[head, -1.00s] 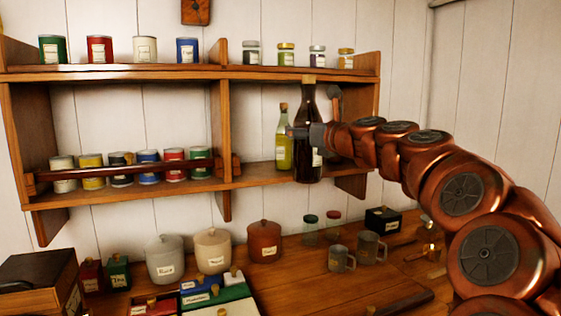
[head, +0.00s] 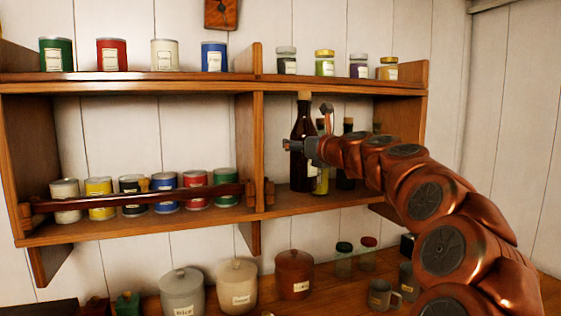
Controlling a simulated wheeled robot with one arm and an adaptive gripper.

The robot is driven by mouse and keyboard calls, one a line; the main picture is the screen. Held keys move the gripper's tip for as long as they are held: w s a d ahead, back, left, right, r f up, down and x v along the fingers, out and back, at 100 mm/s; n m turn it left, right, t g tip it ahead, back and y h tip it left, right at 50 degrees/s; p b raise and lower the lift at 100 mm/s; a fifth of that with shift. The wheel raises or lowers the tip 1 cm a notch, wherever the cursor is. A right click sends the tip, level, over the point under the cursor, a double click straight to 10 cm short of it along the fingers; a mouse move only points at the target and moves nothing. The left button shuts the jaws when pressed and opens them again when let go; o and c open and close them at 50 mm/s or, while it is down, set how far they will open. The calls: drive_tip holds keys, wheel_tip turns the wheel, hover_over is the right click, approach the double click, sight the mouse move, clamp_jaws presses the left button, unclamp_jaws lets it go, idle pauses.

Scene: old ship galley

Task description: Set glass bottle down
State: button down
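The glass bottle (head: 301,174) is dark brown with a pale stopper and stands upright at the right compartment of the lower shelf (head: 286,207). Its base appears at the level of the shelf board; I cannot tell whether it touches. My gripper (head: 304,146) reaches in from the right with a dark finger across the front of the bottle and looks shut on it. The far finger's contact is hidden. A yellow-green bottle (head: 321,182) is just right of the glass bottle, partly covered by my gripper. Another dark bottle (head: 346,183) is behind my arm.
Several tins (head: 166,193) stand behind a wooden rail (head: 135,198) left of the divider (head: 249,160). Small jars (head: 325,63) line the top shelf above the bottle. Shelf between divider and bottle is free.

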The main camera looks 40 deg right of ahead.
drive_tip(key=shift+w+d+p, duration=1.8)
drive_tip(key=shift+w+d, duration=0.05)
drive_tip(key=shift+w, duration=5.05)
wheel_tip(320, 180, down, 7)
drive_tip(key=shift+w, duration=0.3)
drive_tip(key=shift+f, duration=0.1)
unclamp_jaws()
drive_tip(key=shift+s+d, duration=0.1)
